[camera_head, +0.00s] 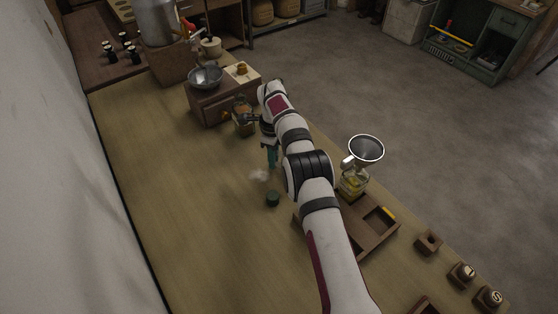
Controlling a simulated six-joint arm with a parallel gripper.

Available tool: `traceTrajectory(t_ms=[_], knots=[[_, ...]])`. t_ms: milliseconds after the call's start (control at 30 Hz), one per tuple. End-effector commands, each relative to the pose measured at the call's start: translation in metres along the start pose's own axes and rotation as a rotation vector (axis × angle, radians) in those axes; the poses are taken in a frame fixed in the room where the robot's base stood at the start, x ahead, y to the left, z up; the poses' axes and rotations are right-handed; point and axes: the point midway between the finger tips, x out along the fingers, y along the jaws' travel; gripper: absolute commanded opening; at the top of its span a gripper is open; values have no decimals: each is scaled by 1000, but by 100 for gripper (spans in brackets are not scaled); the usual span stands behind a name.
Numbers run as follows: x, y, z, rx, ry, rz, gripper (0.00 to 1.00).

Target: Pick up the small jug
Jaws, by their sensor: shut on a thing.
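The small jug (243,126), glass with a brownish look, is beside the front of a wooden box with a drawer. My gripper (250,118) reaches it from the right and is shut on it near its upper part. The fingers are small and dark here, and part of the jug is hidden behind them. I cannot tell whether its base touches the table.
A glass jar (353,184) with a metal funnel (366,149) stands right of my arm by a wooden tray (374,240). A dark green cylinder (272,199) and white fluff (259,175) lie mid-table. A metal bowl (205,77) tops the wooden box (211,106). The left table is clear.

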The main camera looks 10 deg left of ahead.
Motion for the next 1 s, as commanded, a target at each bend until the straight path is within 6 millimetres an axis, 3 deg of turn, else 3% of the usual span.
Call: traceTrajectory(t_ms=[600,1000], knots=[[-74,0,0,1,0,-2,0],[-101,1,0,-14,1,-2,0]])
